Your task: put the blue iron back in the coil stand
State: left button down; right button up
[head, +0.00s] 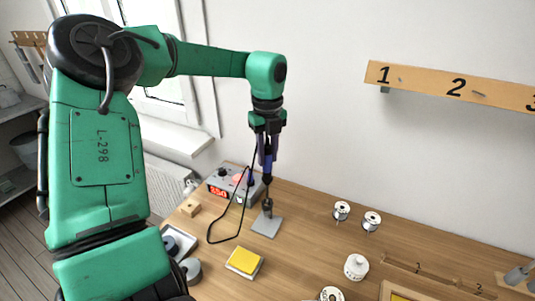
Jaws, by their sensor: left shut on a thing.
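My left gripper (267,150) is high over the back of the bench, pointing down. It is shut on the blue iron (267,158), which hangs upright with its tip end downward. A black cord loops from the iron to the bench. The dark coil stand (267,208) is directly below the iron in the picture, on a grey base plate (266,228). My right gripper is out of view.
A grey station (225,184) with a red display stands behind and left of the stand. A yellow sponge (245,261) lies in front. Two spools (342,210) (372,221) and a white jar (356,267) stand to the right. Bare wood lies between the stand and the spools.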

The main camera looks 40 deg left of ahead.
aim_at(268, 184)
pick_arm(q)
jog(key=shift+f+b, duration=4.55)
jog(key=shift+f, duration=0.5)
dwell(0.7)
jog(key=c, duration=0.5)
grip_release()
jog(key=shift+c, duration=0.2)
jog(key=shift+o, duration=0.2)
jog(key=o, duration=0.4)
jog(key=shift+o, duration=0.2)
jog(key=shift+r, duration=0.15)
notch_tip(268, 184, up, 7)
jog(key=p, duration=0.5)
